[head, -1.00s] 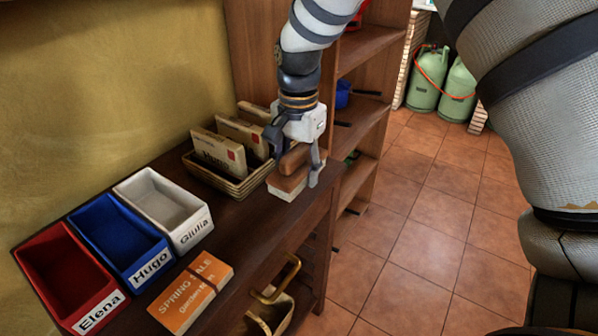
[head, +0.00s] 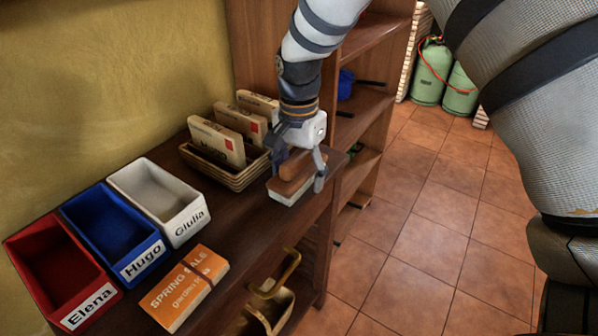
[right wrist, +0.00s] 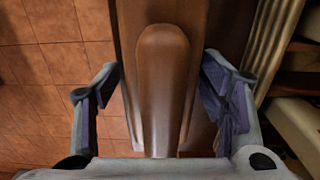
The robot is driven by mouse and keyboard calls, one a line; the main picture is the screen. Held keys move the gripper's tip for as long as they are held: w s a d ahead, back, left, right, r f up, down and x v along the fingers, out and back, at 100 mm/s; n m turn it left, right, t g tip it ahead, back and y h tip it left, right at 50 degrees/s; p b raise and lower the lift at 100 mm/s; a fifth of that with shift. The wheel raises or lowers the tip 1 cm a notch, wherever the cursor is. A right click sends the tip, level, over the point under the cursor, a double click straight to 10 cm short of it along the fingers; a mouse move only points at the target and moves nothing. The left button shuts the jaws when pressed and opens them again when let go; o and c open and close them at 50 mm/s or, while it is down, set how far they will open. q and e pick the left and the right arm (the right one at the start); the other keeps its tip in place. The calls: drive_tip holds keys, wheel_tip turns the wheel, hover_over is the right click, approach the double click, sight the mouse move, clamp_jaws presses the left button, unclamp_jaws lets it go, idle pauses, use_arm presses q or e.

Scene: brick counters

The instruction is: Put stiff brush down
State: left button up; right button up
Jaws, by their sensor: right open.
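The stiff brush (head: 292,177) has a brown wooden handle and block with pale bristles underneath. In the head view it rests flat, bristles down, at the right end of the dark wooden counter (head: 222,216), by its edge. My right gripper (head: 301,168) is over the brush with its fingers around the handle. In the right wrist view the brush handle (right wrist: 162,85) lies between the fingers of my right gripper (right wrist: 158,100), with a gap on both sides. The gripper is open. My left gripper is not seen.
A wicker basket (head: 240,181) with several envelopes stands left of the brush. Red (head: 50,268), blue (head: 105,228) and white (head: 150,195) labelled bins line the wall. An orange flyer stack (head: 182,290) lies in front. Shelves (head: 365,108) stand behind; a brass-coloured item (head: 270,305) is below.

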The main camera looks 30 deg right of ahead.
sight(299, 154)
wheel_tip(299, 154, up, 12)
drive_tip(key=shift+r+p, duration=0.1)
drive_tip(key=shift+p, duration=0.25)
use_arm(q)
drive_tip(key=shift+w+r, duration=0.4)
